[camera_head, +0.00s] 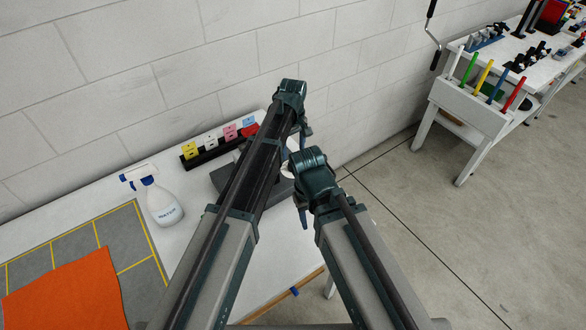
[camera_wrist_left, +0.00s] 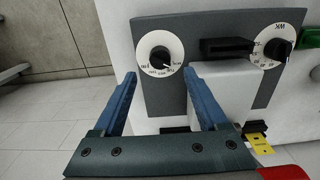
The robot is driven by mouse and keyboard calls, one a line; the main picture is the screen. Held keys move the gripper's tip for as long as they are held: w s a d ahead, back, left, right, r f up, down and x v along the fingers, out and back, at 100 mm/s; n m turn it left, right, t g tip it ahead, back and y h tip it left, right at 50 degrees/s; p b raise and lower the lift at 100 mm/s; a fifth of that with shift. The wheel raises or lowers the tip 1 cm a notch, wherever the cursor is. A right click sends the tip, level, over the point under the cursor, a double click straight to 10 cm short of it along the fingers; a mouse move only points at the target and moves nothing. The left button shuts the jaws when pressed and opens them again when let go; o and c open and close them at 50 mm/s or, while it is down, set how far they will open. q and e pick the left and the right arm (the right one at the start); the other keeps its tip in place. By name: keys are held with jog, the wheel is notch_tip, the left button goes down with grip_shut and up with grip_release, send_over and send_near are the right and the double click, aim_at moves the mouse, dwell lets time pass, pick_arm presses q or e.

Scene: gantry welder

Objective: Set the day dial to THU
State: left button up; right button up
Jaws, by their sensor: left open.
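A grey panel (camera_wrist_left: 200,90) with two dials fills the upper middle of the left wrist view. The left dial (camera_wrist_left: 146,42) is a white disc with a black knob and small labels around its lower edge, too small to read surely. The right dial (camera_wrist_left: 256,62) is similar, with larger lettering at its top. I cannot tell which label either pointer marks. My left gripper (camera_wrist_left: 160,76) is open and empty, its blue fingertips just below and either side of the left dial. In the head view my arms hide most of the panel (camera_head: 222,179). My right gripper (camera_head: 301,212) is partly seen, jaws unclear.
A black slotted block (camera_wrist_left: 226,47) sits between the dials. A rack with coloured cards (camera_head: 190,150) stands behind the panel. A spray bottle (camera_head: 162,202) and an orange cloth (camera_head: 65,292) are at left. A white side table (camera_head: 470,125) stands at right, with open floor before it.

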pick_arm(q)
notch_tip(320, 180, down, 7)
jog(key=b, duration=0.5)
jog(key=shift+r+b, duration=0.1)
jog(key=shift+b, duration=0.2)
pick_arm(e)
notch_tip(320, 180, down, 7)
jog(key=shift+r, duration=0.15)
pick_arm(q)
jog(key=shift+r, duration=0.1)
jog(key=shift+c, duration=0.3)
grip_shut()
